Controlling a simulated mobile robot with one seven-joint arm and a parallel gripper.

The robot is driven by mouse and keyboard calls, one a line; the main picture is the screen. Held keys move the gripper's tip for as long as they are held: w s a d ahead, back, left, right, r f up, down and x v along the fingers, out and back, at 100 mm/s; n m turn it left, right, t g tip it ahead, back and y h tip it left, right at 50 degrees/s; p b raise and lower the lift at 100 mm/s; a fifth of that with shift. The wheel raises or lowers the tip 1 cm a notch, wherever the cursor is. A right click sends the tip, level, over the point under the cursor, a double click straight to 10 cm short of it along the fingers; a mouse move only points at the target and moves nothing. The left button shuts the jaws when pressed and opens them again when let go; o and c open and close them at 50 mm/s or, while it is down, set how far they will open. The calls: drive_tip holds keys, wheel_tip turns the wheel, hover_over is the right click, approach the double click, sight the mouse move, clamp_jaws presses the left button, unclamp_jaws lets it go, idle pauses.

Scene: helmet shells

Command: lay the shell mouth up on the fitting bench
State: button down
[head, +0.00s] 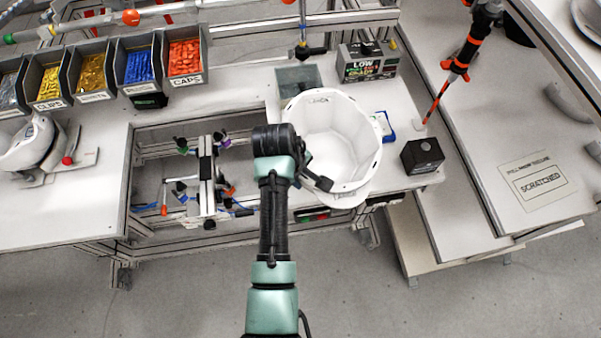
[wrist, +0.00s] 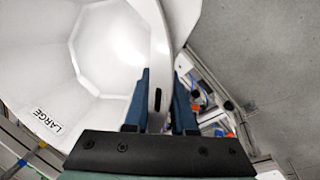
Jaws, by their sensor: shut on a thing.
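The white helmet shell (head: 335,130) is in the middle of the head view, its open mouth facing up and its hollow inside showing. In the wrist view the shell (wrist: 105,45) fills the left side, with a "LARGE" label inside. My gripper (head: 318,182) is shut on the shell's near rim; in the wrist view the blue fingers (wrist: 160,95) stand on either side of the rim. The shell is over the right part of the white bench (head: 235,90). Whether its underside touches the bench is hidden.
A black box (head: 422,155) and a blue-edged item (head: 384,125) stand close right of the shell. A "LOW" carton (head: 367,62) and a grey pad (head: 298,80) lie behind. Part bins (head: 137,63) and another white helmet (head: 30,145) are left. A "SCRATCHED" sign (head: 538,180) marks the right table.

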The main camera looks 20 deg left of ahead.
drive_tip(key=shift+s+b+x, duration=0.25)
drive_tip(key=shift+b+x, duration=0.5)
drive_tip(key=shift+x, duration=0.5)
drive_tip(key=shift+s+b+x, duration=0.25)
drive_tip(key=shift+b+x, duration=0.45)
drive_tip(key=shift+x, duration=0.55)
drive_tip(key=shift+a+f, duration=0.15)
drive_tip(key=c, duration=0.7)
unclamp_jaws()
drive_tip(key=shift+o, duration=0.2)
drive_tip(key=shift+s+f, duration=0.1)
drive_tip(key=b+v, duration=0.2)
drive_tip(key=v, duration=1.1)
drive_tip(key=shift+b, duration=0.4)
